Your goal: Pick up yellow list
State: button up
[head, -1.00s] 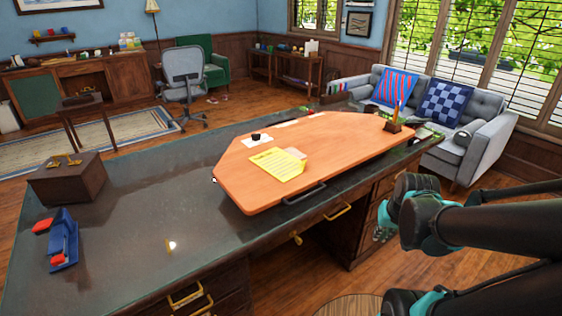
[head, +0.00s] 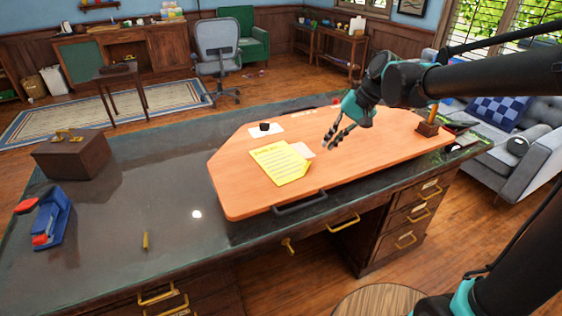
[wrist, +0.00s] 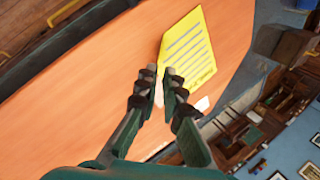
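The yellow list (head: 280,163) is a flat sheet with lines of writing and a curled lower right corner. It lies on the orange board (head: 235,192) on the desk. My gripper (head: 332,147) is above the board, to the right of the list and apart from it. In the wrist view the list (wrist: 188,50) lies just beyond the fingertips (wrist: 160,74). The fingers are spread with a gap between them, and nothing is held. A pale pink paper (head: 303,149) lies beside the list, toward my gripper.
A black object on white paper (head: 265,128) sits behind the list. A wooden holder (head: 428,128) stands at the board's right end. The desk's middle left is mostly clear.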

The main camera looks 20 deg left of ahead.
jog(key=x, duration=0.6)
jog(key=shift+w+x, duration=0.25)
jog(key=shift+x, duration=1.05)
jog(key=shift+w+x, duration=0.2)
jog(key=shift+x, duration=1.1)
grip_shut()
jog(key=shift+r, duration=0.15)
